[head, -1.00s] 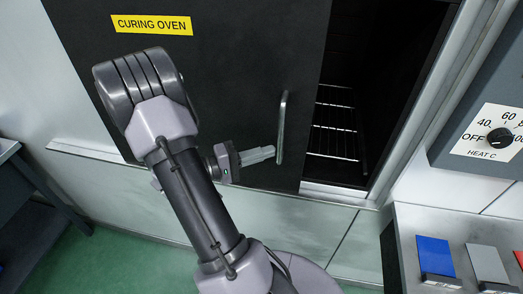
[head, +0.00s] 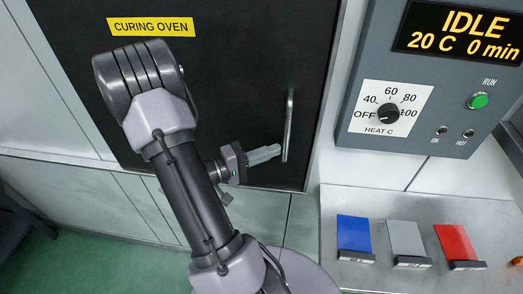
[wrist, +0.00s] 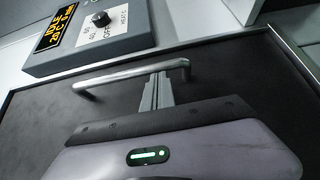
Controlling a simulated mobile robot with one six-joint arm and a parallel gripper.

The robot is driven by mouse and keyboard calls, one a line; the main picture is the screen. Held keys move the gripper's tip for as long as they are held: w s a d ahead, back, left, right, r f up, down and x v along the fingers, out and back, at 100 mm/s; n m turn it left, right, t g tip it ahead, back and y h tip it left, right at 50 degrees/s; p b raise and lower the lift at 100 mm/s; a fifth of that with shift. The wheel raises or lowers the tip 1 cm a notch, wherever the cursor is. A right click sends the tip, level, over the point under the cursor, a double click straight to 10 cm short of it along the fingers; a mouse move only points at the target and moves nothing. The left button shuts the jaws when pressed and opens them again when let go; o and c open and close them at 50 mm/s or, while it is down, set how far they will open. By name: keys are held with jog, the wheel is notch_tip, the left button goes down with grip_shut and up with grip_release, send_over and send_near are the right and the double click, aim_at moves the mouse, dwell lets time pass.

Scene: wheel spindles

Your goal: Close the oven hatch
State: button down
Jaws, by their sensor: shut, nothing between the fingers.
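The black oven hatch (head: 225,75) carries a yellow "CURING OVEN" label (head: 151,27) and fills the opening, with no dark interior showing at its right edge. Its upright metal handle (head: 289,125) is near the right edge. My gripper (head: 278,150) is shut and empty, its fingertips just left of the handle in the head view. In the wrist view the shut fingers (wrist: 155,88) point at the handle bar (wrist: 130,74) and overlap it in the picture. I cannot tell whether they touch it.
Right of the hatch is a control panel (head: 375,60) reading IDLE, 20 C, 0 min, with a heat dial (head: 388,114) and a green RUN button (head: 478,101). Below it a metal shelf (head: 350,200) holds blue, grey and red plates. Green floor shows at lower left.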

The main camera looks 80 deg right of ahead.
jog(key=shift+s+a, duration=0.1)
jog(key=shift+s, duration=0.05)
dwell(0.5)
jog(key=p+v, duration=0.2)
jog(key=v, duration=1.5)
jog(key=shift+w+a, duration=0.2)
jog(key=shift+w, duration=0.1)
